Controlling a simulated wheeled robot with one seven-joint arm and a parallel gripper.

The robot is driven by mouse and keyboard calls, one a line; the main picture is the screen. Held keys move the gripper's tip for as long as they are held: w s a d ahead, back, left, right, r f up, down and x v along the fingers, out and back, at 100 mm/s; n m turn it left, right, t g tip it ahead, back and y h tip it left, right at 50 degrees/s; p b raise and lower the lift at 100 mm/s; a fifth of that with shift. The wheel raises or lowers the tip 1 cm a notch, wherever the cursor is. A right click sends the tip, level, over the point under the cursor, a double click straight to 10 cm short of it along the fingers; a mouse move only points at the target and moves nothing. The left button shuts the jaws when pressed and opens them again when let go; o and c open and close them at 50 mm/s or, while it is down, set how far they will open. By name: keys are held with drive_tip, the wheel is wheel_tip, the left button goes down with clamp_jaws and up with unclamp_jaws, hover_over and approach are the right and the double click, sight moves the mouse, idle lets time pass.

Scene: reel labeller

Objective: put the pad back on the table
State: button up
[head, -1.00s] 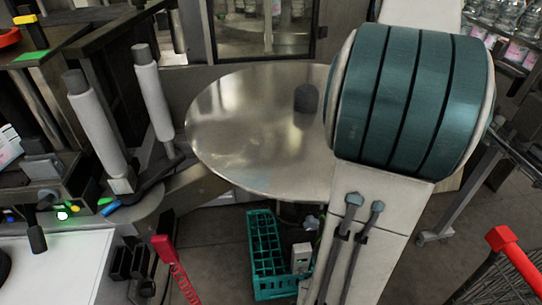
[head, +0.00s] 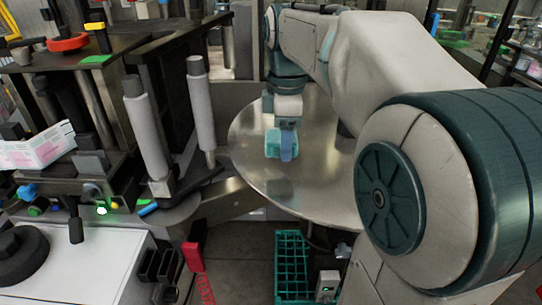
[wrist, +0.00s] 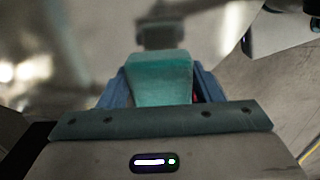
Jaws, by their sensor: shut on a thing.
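The pad (wrist: 160,80) is a teal block. In the wrist view it sits between the two blue fingers of my gripper (wrist: 160,92), which is shut on it. In the head view my gripper (head: 287,147) points down over the left part of the round metal table (head: 255,175), and the pad (head: 271,143) shows as a teal patch beside the blue finger. I cannot tell whether the pad touches the table top. My arm hides the table's right side.
Two upright white rollers (head: 149,125) and the labelling machine stand left of the table. A dark post (head: 344,130) on the table is partly behind my arm. A green crate (head: 291,262) is on the floor below. The table's front left surface is clear.

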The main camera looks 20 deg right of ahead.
sight(277, 169)
drive_tip(key=shift+w+a+f, duration=0.4)
drive_tip(key=shift+a+f, duration=0.1)
drive_tip(key=shift+a, duration=0.25)
drive_tip(key=shift+f, duration=2)
drive_tip(key=shift+f, duration=0.1)
drive_tip(key=o, duration=0.9)
drive_tip(key=shift+o, duration=0.2)
wheel_tip(277, 169, up, 12)
drive_tip(key=shift+r+p, duration=0.15)
drive_tip(key=shift+p, duration=0.35)
